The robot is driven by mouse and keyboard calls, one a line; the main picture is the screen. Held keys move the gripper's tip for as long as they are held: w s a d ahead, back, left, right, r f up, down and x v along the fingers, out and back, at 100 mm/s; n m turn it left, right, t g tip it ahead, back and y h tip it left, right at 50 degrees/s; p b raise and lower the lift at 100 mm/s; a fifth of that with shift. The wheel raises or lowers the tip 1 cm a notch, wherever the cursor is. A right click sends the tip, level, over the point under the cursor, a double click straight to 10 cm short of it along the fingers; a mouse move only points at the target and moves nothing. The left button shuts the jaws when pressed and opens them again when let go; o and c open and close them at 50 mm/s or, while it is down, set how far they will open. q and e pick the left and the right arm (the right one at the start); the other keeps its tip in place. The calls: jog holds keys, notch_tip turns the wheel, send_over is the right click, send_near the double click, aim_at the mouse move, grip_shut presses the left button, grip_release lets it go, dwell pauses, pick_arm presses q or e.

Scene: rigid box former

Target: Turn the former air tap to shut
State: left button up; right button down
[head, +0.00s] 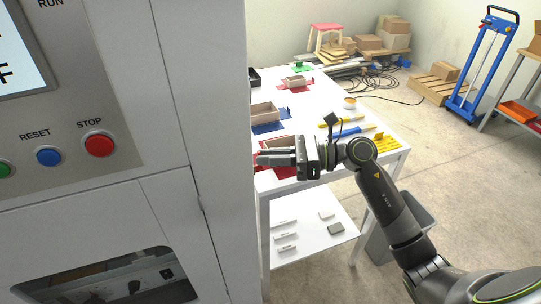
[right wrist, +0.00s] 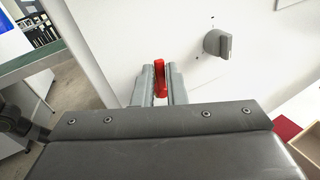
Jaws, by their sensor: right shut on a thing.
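The red lever of the air tap (right wrist: 159,78) shows in the right wrist view against the white panel of the machine (right wrist: 115,45). My right gripper (head: 262,158) is beside the machine's right edge in the head view. Its two fingers stand on either side of the red lever in the right wrist view and are shut on it. The tap's body is hidden behind the fingers, and the tap is hidden in the head view. My left gripper is in neither view.
A grey rotary knob (right wrist: 218,43) sits on the panel right of the lever. In the head view, the machine front has a red stop button (head: 99,144) and a blue reset button (head: 49,156). A white table (head: 330,108) with trays and tools stands behind my right arm.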

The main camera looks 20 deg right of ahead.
jog(key=shift+w+f+m+g+h+p, duration=0.1)
jog(key=shift+w+f+m+g+h, duration=0.3)
jog(key=shift+m+g, duration=1.15)
jog(key=shift+w+f+m+g+h+p, duration=0.2)
jog(key=shift+w+m+g+h, duration=0.5)
jog(key=shift+m, duration=1.75)
jog(key=shift+w+f+m+g+h, duration=0.35)
jog(key=shift+w+m+g, duration=0.45)
jog(key=shift+m, duration=1.2)
jog(key=shift+s, duration=0.2)
jog(key=c, duration=1.5)
grip_release()
